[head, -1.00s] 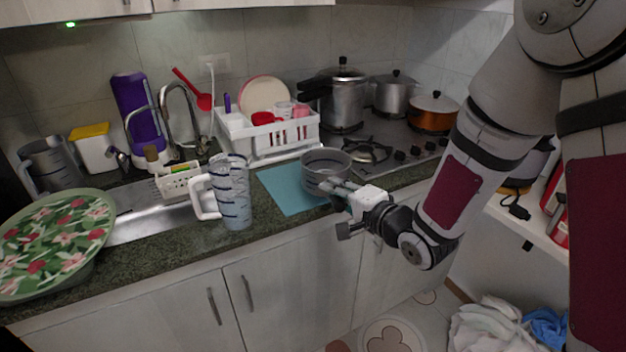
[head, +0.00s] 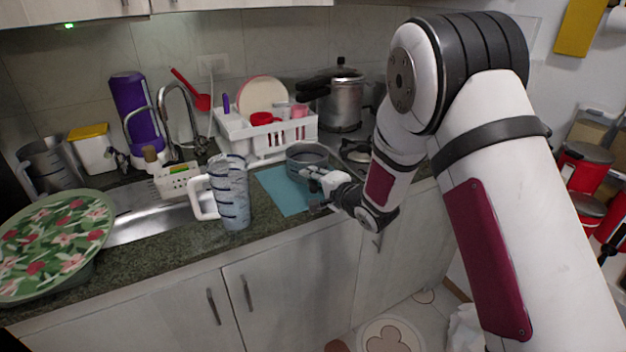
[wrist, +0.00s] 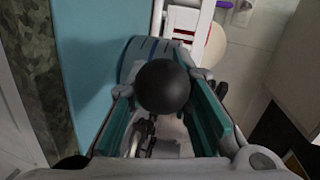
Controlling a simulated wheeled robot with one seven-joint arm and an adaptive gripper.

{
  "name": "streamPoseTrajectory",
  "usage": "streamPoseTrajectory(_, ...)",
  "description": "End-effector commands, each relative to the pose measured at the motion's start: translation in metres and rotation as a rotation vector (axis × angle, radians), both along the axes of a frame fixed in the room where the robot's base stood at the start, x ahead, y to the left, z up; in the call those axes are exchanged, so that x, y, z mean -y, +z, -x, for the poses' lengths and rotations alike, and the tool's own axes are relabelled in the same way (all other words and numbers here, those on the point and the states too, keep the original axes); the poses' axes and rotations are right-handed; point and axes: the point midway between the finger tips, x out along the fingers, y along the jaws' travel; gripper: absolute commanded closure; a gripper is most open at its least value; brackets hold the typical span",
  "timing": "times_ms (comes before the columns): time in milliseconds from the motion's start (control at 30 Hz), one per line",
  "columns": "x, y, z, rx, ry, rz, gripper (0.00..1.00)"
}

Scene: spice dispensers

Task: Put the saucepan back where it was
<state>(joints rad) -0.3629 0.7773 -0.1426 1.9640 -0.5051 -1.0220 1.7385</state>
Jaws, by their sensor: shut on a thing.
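The saucepan (head: 306,153) is a round grey metal pan at the back right part of the blue mat (head: 284,196) in the head view. My gripper (head: 318,178) is at its near side, shut on its handle. In the wrist view, a round black end (wrist: 163,87), seemingly the handle's, sits between the teal pads of my gripper (wrist: 166,100). Part of the pan wall (wrist: 140,52) shows beyond it. I cannot tell whether the pan's base touches the mat. The arm hides part of the stove.
A white dish rack (head: 262,137) stands behind the mat. A patterned jug (head: 232,190) stands left of it. A pressure cooker (head: 341,104) is on the stove behind. The sink (head: 150,222) and a floral tray (head: 55,240) are further left.

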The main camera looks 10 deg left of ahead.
Motion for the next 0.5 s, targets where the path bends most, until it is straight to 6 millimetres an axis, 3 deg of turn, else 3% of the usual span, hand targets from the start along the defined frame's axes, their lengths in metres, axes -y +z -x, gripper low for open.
streamPoseTrajectory(400, 0.0006, -0.0052, -0.0009, 0.003, -0.001, -0.002, 1.0)
streamPoseTrajectory(433, 0.0005, -0.006, -0.0002, 0.001, -0.001, -0.001, 0.76)
streamPoseTrajectory(500, 0.0004, -0.0055, 0.0, 0.001, -0.001, -0.001, 0.6)
